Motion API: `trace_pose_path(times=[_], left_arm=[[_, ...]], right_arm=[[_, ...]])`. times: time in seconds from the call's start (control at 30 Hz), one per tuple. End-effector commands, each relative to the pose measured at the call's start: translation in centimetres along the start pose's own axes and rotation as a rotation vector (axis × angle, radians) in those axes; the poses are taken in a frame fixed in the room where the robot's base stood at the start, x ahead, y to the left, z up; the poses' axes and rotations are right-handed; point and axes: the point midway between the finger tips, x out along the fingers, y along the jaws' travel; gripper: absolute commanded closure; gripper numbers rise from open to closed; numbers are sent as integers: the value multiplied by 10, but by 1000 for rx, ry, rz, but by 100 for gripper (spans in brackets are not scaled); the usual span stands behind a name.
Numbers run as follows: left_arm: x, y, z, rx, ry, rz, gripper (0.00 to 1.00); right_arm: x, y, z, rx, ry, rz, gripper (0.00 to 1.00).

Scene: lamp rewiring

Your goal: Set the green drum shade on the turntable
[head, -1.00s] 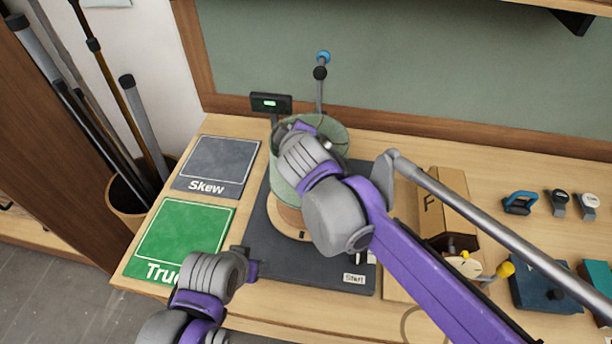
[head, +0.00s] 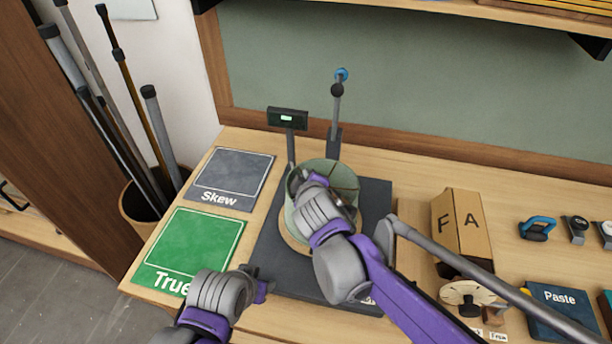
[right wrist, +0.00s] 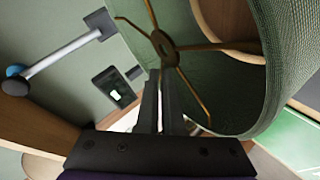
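The green drum shade (head: 343,172) stands over the turntable's round wooden plate (head: 290,240), open end up, with thin spokes inside. It seems to rest on the plate, but my right arm hides part of the contact. My right gripper (right wrist: 163,105) is at the shade's rim, its fingers close together and apparently shut on the thin wall. The shade fills the upper right of the right wrist view (right wrist: 230,85). My left gripper (head: 259,280) is low by the turntable base's front left corner, apart from the shade; its finger opening is unclear.
The dark turntable base (head: 376,200) has a small display (head: 287,118) and a blue-tipped post (head: 337,105) behind. The grey Skew mat (head: 232,178) and green True mat (head: 190,245) lie left. A cardboard box (head: 460,230) and a Paste box (head: 560,310) stand right.

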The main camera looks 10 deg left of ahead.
Motion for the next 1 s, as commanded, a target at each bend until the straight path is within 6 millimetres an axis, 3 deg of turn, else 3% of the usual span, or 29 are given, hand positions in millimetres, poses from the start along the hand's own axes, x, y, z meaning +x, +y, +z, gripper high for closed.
trace_pose_path(times=[0.3,0.4,0.5,0.83,1.0], left_arm=[[6,0,8,0,-7,0,50],[5,0,7,0,-6,0,50],[5,0,6,0,-6,0,50],[0,0,0,0,0,0,50],[-2,0,-2,0,2,0,50]], right_arm=[[5,-9,5,1,0,-1,100],[5,-7,5,1,0,0,78],[5,-7,5,0,0,0,66],[0,0,0,0,0,1,66],[-23,1,-2,-2,2,-1,66]])
